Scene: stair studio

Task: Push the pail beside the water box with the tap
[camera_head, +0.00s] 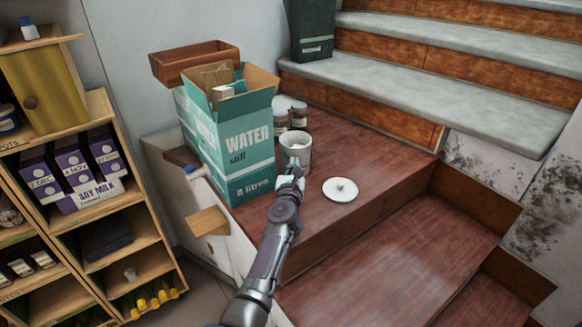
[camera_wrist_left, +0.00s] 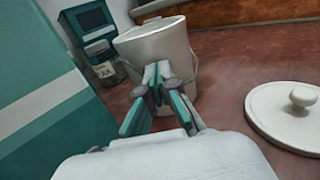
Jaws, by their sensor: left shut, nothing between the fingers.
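The white pail (camera_head: 297,147) stands upright and open on the red-brown landing, just right of the teal water box (camera_head: 246,150). The box reads "WATER still" and "8 litres"; its top flaps are open. A small white and blue tap (camera_head: 195,172) sticks out at the box's lower left. My left gripper (camera_head: 292,171) is shut and empty at the near side of the pail. In the left wrist view its fingertips (camera_wrist_left: 158,76) overlap the pail's lower wall (camera_wrist_left: 176,45); whether they touch is unclear. My right gripper is out of view.
A white round lid with a knob (camera_head: 340,190) lies right of the pail. Jars (camera_head: 298,115) stand behind the pail. A brown planter (camera_head: 195,62) is behind the box. Steps drop at front right. Shelves with soy milk cartons (camera_head: 75,172) stand left.

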